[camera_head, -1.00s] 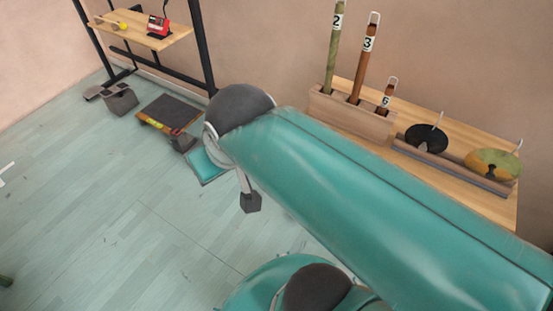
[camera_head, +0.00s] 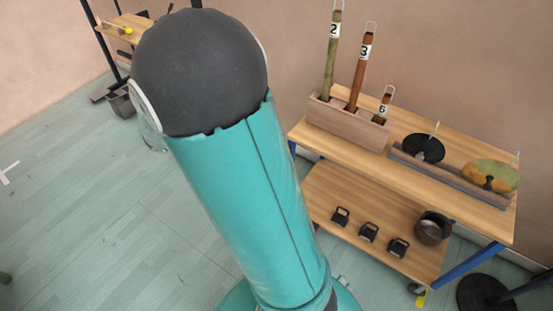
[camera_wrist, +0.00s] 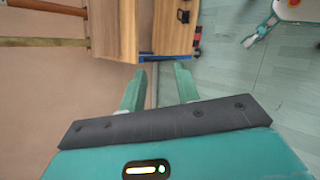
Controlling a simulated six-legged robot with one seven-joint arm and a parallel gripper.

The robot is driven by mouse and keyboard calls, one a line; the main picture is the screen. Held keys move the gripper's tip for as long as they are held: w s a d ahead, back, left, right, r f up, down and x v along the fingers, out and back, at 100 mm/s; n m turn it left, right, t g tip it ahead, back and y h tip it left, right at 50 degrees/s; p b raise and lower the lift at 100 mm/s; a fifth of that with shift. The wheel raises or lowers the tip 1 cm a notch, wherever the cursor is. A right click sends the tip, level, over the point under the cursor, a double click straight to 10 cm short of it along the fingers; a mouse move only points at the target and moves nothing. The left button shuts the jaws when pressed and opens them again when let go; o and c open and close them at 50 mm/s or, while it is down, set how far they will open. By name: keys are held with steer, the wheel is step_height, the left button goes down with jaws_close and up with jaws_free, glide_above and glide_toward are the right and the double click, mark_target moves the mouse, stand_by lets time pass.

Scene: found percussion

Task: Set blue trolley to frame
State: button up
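The blue trolley (camera_head: 300,160) stands against the wall at right in the head view, with blue legs and two wooden shelves. In the wrist view, its wooden boards and blue end edge (camera_wrist: 150,58) lie just beyond my gripper (camera_wrist: 158,77). My gripper's two teal fingers are apart. A thin grey strip shows between them; I cannot tell whether it is part of the trolley. No contact shows. My gripper is hidden in the head view.
Numbered tubes in a wooden block (camera_head: 345,123), a black disc (camera_head: 423,148) and a green-orange round piece (camera_head: 490,175) are on the top shelf. Several black bells and a pot (camera_head: 432,228) are below. A black stand base (camera_head: 482,293) is at lower right.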

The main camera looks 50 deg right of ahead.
steer(key=w+d+f+n+t+h, duration=0.2)
steer(key=d+f+n+h, duration=0.4)
steer(key=f, duration=0.6)
steer(key=w+d+f+n+t+h, duration=0.1)
steer(key=d+f+n+h, duration=0.2)
steer(key=d+f+n, duration=0.55)
step_height(320, 180, down, 16)
steer(key=s+d+n+t, duration=0.1)
steer(key=s+n+t, duration=0.1)
steer(key=n+t, duration=0.25)
steer(key=w+d+t, duration=0.1)
steer(key=w+d, duration=0.2)
steer(key=d, duration=1)
steer(key=shift+w+d, duration=0.3)
steer(key=shift+w, duration=0.05)
steer(key=shift+r, duration=0.1)
jaws_close()
